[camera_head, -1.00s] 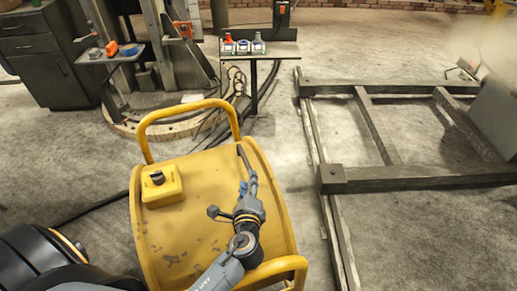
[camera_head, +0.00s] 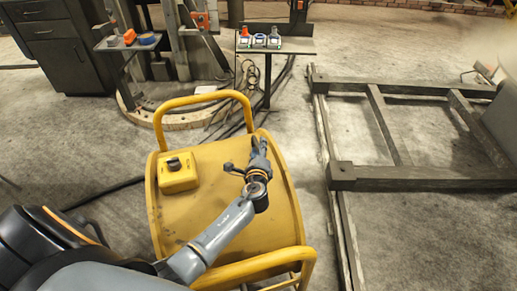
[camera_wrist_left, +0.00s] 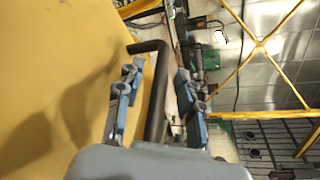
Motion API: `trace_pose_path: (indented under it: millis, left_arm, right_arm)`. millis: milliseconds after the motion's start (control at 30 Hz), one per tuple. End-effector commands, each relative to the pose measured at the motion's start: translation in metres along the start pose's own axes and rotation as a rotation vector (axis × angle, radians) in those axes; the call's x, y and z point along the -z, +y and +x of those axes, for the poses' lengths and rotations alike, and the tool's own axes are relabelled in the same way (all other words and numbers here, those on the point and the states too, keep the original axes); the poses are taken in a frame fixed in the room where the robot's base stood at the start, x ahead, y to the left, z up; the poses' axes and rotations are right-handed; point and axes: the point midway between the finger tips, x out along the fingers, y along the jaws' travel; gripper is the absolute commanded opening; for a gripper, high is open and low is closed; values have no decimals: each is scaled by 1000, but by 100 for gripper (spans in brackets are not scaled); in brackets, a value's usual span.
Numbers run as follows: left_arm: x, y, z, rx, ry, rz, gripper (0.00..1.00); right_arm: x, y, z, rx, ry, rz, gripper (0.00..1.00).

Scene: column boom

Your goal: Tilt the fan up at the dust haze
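The fan is a scuffed yellow drum (camera_head: 225,222) with yellow tube handles at its far and near ends, low in the middle of the head view. Its yellow side also fills the left of the left wrist view (camera_wrist_left: 55,80). A black bent lever (camera_wrist_left: 157,95) stands out from this side. My left gripper (camera_head: 259,146) is over the drum's far right edge. In the left wrist view its blue-grey fingers (camera_wrist_left: 157,100) are apart, one on each side of the lever, with no clear grip on it. Pale haze (camera_head: 487,40) hangs at the upper right. My right gripper is out of view.
A yellow control box with a dark knob (camera_head: 177,172) sits on the drum's left. A small stand with several items (camera_head: 285,49) and a side shelf (camera_head: 118,45) stand behind. Cables cross the floor.

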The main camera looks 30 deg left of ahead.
Motion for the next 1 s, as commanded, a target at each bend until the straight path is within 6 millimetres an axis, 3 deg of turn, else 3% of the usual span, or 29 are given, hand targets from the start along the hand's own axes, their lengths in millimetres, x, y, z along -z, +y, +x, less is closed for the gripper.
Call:
trace_pose_path:
  millis: [133, 300, 333, 667, 833, 1000]
  left_arm:
    - [0, 0, 0, 0, 0, 0, 37]
    - [0, 0, 0, 0, 0, 1, 3]
    - [0, 0, 0, 0, 0, 1, 0]
    - [-5, 4, -2, 3, -1, -11, 0]
    - [-39, 16, -16, 38, -3, -97, 0]
    - [-77, 35, -32, 84, -3, -211, 0]
  right_arm:
    - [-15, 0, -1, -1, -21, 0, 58]
    - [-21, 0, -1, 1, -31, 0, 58]
    - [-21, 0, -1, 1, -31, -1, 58]
    - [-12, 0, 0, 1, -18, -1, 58]
    - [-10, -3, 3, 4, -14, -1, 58]
    - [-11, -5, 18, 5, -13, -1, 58]
